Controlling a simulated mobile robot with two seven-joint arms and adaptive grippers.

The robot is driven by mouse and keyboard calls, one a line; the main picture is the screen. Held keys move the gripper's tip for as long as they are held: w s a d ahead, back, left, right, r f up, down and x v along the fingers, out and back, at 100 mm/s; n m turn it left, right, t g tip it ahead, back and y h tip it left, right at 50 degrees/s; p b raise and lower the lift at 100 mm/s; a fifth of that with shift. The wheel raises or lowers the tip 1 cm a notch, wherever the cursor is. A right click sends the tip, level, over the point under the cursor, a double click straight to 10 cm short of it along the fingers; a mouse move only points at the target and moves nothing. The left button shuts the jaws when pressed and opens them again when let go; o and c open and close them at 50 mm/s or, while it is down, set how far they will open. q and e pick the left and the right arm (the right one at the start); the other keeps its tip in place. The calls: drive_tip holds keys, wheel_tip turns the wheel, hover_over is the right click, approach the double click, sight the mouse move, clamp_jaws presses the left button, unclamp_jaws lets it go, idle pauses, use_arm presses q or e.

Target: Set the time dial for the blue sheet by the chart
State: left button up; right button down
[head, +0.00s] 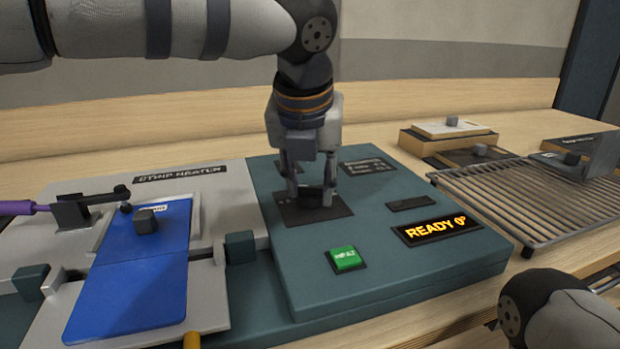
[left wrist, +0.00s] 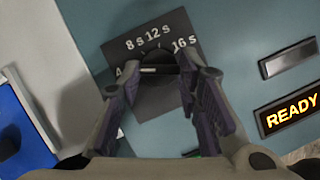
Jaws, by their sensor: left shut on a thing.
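The blue sheet (head: 125,290) lies flat on the grey strip heater at the left, with a small dark block on it. The time dial (left wrist: 155,60) is dark and sits on a black plate (head: 290,212) on the teal console. The plate's marks read 8 s, 12 s and 16 s, plus a partly hidden 4. My left gripper (head: 312,192) points down and is shut on the dial, with a finger at each side (left wrist: 158,92). Where the dial points is unclear. A small dark panel with fine print (head: 368,166), possibly the chart, is unreadable. My right gripper is out of view.
An amber display (head: 436,229) reads "READY 0°". A green button (head: 345,258) is in front of the dial. A wire rack (head: 535,205) and boards with dark knobs (head: 447,129) stand at the right. A purple-handled lever (head: 70,208) is at the left.

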use_arm(q)
drive_tip(key=m+p, duration=0.1)
drive_tip(key=r+m+h+p, duration=0.1)
drive_tip(key=shift+a+m+p, duration=0.1)
drive_tip(key=shift+m+p, duration=0.2)
drive_tip(key=shift+p, duration=0.1)
drive_tip(key=shift+f+m, duration=0.25)
drive_tip(key=shift+m, duration=0.15)
drive_tip(key=shift+w+a+f+m+g+h, duration=0.1)
drive_tip(key=shift+f+m+g+h, duration=0.15)
drive_tip(key=shift+m+h, duration=0.4)
drive_tip(key=shift+a+m+g+h, duration=0.1)
drive_tip(key=shift+m+g+h, duration=0.3)
drive_tip(key=shift+m, duration=1.45)
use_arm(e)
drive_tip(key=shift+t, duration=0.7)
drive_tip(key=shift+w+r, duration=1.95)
use_arm(q)
drive_tip(key=o, duration=1.1)
drive_tip(key=shift+o, duration=0.2)
